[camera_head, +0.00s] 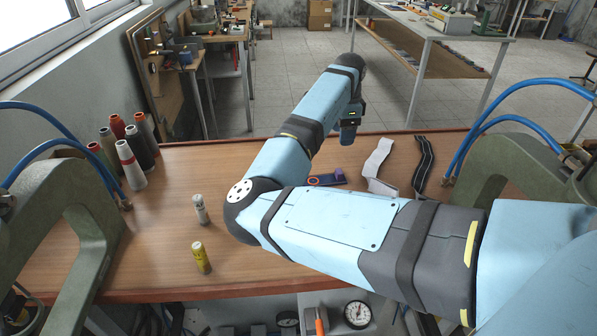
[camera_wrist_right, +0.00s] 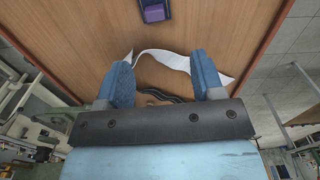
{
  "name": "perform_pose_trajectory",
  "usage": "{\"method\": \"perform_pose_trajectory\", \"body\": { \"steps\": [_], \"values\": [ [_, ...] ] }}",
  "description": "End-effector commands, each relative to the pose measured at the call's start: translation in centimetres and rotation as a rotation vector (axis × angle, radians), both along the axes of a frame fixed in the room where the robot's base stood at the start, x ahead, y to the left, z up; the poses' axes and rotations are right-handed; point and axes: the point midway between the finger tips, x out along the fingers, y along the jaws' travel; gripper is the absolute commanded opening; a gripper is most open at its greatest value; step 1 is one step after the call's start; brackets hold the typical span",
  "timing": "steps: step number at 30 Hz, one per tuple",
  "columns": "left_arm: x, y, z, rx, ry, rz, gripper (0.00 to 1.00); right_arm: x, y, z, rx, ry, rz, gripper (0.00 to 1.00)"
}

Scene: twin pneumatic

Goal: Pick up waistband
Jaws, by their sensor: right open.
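Two strips lie on the wooden table near its far right side, and I cannot tell for certain which one is the waistband. One is a white, wavy strip (camera_head: 379,166). The other is a black strip with pale lines (camera_head: 424,163) just to its right. My right gripper (camera_head: 348,137) hangs above the table to the left of the white strip. In the wrist view its blue fingers (camera_wrist_right: 161,58) are apart and empty. There the white strip (camera_wrist_right: 162,57) passes beyond the gap between them. The black strip (camera_wrist_right: 160,96) is partly hidden behind the gripper body. My left gripper is not in view.
A dark blue holder (camera_head: 328,180) with a purple piece lies left of the white strip. Several thread cones (camera_head: 131,166) stand at the left. Green press frames (camera_head: 62,205) flank the table.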

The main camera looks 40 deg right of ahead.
Motion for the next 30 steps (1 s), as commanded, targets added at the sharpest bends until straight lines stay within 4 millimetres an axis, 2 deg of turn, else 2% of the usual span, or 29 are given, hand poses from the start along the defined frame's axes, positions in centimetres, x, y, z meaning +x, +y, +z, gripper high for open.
{"method": "perform_pose_trajectory", "body": {
  "steps": [6,12,20,27,30],
  "values": [
    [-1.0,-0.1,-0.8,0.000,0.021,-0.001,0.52,-0.1,0.1,-3.6,0.003,0.004,0.000,0.62],
    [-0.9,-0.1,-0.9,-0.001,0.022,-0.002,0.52,-0.1,0.1,-7.1,0.001,0.003,0.001,0.62],
    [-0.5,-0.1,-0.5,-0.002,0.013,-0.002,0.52,-0.1,0.2,-9.2,0.001,0.002,0.001,0.62],
    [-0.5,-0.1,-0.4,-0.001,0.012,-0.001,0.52,-0.2,0.4,-12.7,0.001,0.002,0.000,0.62],
    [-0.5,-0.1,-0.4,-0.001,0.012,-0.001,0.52,-0.2,0.5,-13.5,0.001,0.002,0.000,0.62]
  ]
}}
